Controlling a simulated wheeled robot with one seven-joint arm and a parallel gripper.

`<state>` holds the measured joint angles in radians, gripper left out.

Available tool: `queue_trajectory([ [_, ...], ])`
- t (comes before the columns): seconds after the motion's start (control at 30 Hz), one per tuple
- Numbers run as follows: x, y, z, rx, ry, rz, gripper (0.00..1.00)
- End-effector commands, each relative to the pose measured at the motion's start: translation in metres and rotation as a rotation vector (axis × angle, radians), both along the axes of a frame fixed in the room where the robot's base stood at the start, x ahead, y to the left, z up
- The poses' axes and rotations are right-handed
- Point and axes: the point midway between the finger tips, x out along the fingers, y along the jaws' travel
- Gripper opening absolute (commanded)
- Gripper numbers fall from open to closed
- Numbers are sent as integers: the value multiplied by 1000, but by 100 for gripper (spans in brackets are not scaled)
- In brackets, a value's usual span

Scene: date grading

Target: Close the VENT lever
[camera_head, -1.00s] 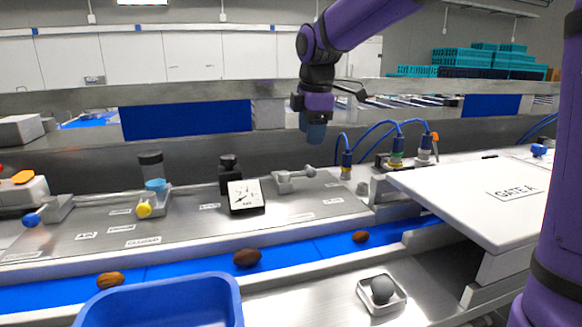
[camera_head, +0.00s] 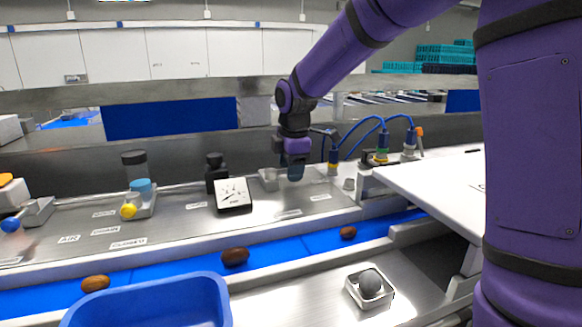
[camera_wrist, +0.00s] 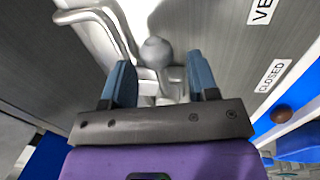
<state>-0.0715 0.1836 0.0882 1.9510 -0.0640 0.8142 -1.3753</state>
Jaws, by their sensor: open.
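The VENT lever is a grey metal handle with a round knob (camera_wrist: 156,52), seen in the wrist view by a panel label that starts "VE" (camera_wrist: 263,10) and a "CLOSED" label (camera_wrist: 273,76). My gripper (camera_wrist: 162,78) is open, its two blue fingers to either side of the lever's stem, with the knob just beyond the fingertips. I cannot tell whether they touch it. In the head view my gripper (camera_head: 296,172) is low over the panel and hides much of the lever; its grey base (camera_head: 268,180) shows to the left.
A dial gauge (camera_head: 233,194) stands left of my gripper. A yellow-knobbed lever (camera_head: 128,211) and a blue-knobbed one (camera_head: 11,225) are farther left. Blue hoses with fittings (camera_head: 382,150) rise on the right. Dates lie on the blue belt (camera_head: 290,246) in front.

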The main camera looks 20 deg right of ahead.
Motion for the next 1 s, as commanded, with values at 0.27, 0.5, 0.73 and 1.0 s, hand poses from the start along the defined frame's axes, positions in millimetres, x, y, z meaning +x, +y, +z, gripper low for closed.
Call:
queue_trajectory([
  [0.27, 0, 0, -1, 0, 0, 0, 52],
  [0.5, 0, 0, -1, 0, 0, -1, 0],
  [0.73, -1, 0, -1, 0, 0, -9, 0],
  [1.0, -6, 0, 0, 0, 0, -112, 0],
])
